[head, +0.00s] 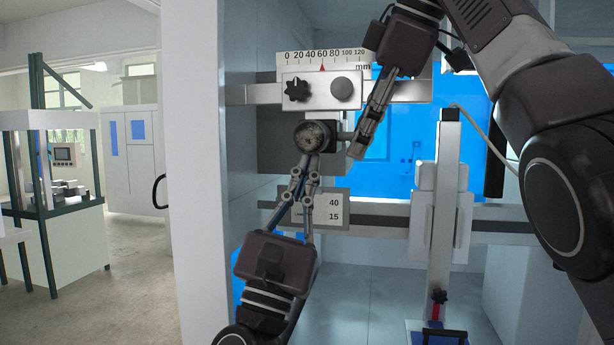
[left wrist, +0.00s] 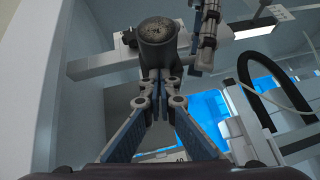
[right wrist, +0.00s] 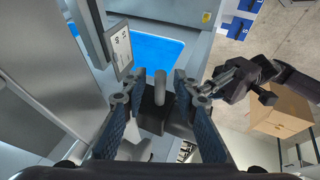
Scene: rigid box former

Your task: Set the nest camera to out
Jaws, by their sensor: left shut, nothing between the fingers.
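A dark round body with a mottled, dial-like face (head: 312,137), which may be the nest camera, sits below a slide block with two knobs (head: 321,91). It also shows in the left wrist view (left wrist: 157,32). My left gripper (head: 306,157) is shut and empty just under this body; whether it touches cannot be told. My right gripper (head: 356,149) is to the right of the body. In the right wrist view its fingers (right wrist: 160,76) are open on either side of a grey post (right wrist: 160,88) on a dark block, with visible gaps.
A millimetre scale (head: 325,58) above the block has a red pointer near 60. A plate marked 40 and 15 (head: 325,207) is below. A vertical post (head: 440,210) stands to the right, and a white cabinet wall (head: 198,180) to the left.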

